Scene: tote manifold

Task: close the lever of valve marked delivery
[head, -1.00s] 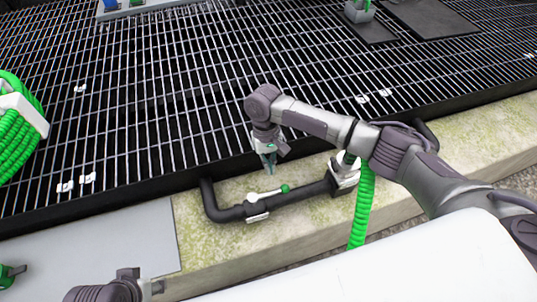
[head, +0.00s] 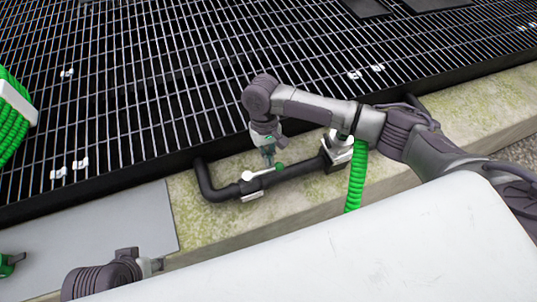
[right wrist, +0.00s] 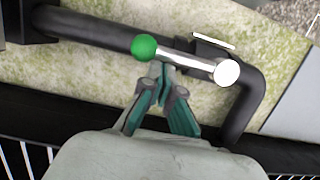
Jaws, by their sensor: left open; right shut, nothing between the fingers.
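A valve on a black pipe (head: 222,193) has a white lever (head: 262,172) with a green ball knob (head: 280,167) at one end and a white round hub (head: 247,176) at the other. The lever lies roughly along the pipe; it also shows in the right wrist view (right wrist: 188,60). A white label (head: 252,196) is beside the pipe, its text unreadable. My right gripper (head: 268,161) is shut and empty, its teal fingertips (right wrist: 163,70) right beside the lever near the knob; contact is unclear. My left gripper (head: 8,263) is open, partly cut off at the left edge.
The pipe runs along a mossy concrete ledge (head: 210,225) beside a dark metal grating (head: 150,90). A green coiled hose (head: 356,180) hangs near a white fitting (head: 338,148). A grey plate (head: 130,215) lies on the left.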

